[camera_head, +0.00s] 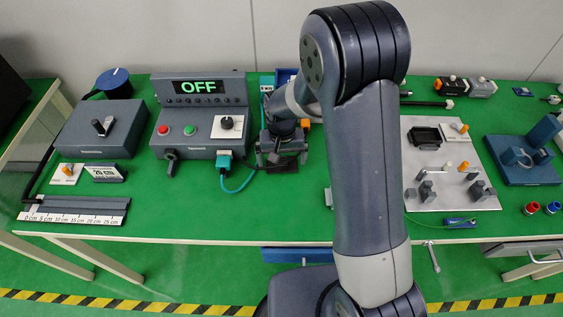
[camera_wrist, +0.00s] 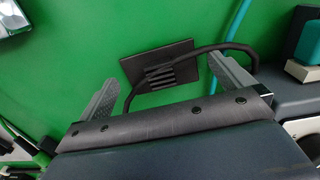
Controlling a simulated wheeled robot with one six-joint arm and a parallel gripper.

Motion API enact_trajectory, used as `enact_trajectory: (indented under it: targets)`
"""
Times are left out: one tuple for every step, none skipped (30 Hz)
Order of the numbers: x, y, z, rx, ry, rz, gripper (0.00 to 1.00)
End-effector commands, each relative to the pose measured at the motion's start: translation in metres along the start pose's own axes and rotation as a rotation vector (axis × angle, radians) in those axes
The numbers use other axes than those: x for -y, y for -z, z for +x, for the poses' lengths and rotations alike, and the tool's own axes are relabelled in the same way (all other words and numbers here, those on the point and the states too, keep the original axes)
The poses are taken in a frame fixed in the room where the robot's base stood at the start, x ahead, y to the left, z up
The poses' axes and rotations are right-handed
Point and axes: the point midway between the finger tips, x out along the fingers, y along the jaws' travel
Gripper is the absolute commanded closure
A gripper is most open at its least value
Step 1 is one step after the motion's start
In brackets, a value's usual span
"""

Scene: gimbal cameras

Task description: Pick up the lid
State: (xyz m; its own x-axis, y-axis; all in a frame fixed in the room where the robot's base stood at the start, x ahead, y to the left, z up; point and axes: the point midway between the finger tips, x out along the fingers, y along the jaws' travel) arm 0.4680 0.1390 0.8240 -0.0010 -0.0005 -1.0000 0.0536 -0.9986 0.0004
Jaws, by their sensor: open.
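A dark square plate with a ribbed grip in its middle, which looks like the lid (camera_wrist: 138,66), lies on the green table in the wrist view. In the head view it shows as a dark patch (camera_head: 284,168) under my gripper (camera_head: 281,150). In the wrist view my gripper (camera_wrist: 162,72) is open, one finger on each side of the ribbed part. The fingers do not appear closed on it. I cannot tell the exact height of the fingertips above the plate. My arm hides part of the table in the head view.
A dark cable (camera_wrist: 210,48) curves over the plate's right side and near the fingers. The control box with the OFF display (camera_head: 200,115) stands close left of my gripper, with a teal connector and cable (camera_head: 240,187). A grey board with parts (camera_head: 450,190) lies to the right.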

Motion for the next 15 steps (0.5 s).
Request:
enact_trajectory:
  targets:
    - [-0.0001, -0.0005, 0.0045, 0.002, -0.001, 0.000, 0.00]
    - [-0.0001, -0.0003, 0.0062, 0.001, 0.000, 0.000, 0.00]
    - [0.0000, -0.0001, 0.0078, 0.000, 0.000, 0.000, 0.00]
    - [0.0000, -0.0001, 0.0085, 0.000, 0.000, 0.000, 0.00]
    - [0.0000, 0.0000, 0.0089, -0.001, 0.000, 0.000, 0.00]
    - [0.0000, 0.0000, 0.0090, -0.001, 0.000, 0.000, 0.00]
    - [0.0000, 0.0000, 0.0089, -0.001, 0.000, 0.000, 0.00]
    - [0.0000, 0.0001, 0.0088, -0.001, 0.000, 0.000, 0.00]
    - [0.0000, 0.0001, 0.0087, -0.001, 0.000, 0.000, 0.00]
    - [0.0000, 0.0001, 0.0087, -0.001, 0.000, 0.000, 0.00]
    - [0.0000, 0.0001, 0.0086, -0.001, 0.000, 0.000, 0.02]
    - [0.0000, 0.0001, 0.0086, -0.001, 0.000, 0.000, 0.06]
    - [0.0000, 0.0001, 0.0086, -0.001, 0.000, 0.000, 0.08]
    - [0.0000, 0.0001, 0.0085, -0.001, 0.000, 0.000, 0.11]
    - [0.0000, 0.0001, 0.0085, -0.001, 0.000, 0.000, 0.14]
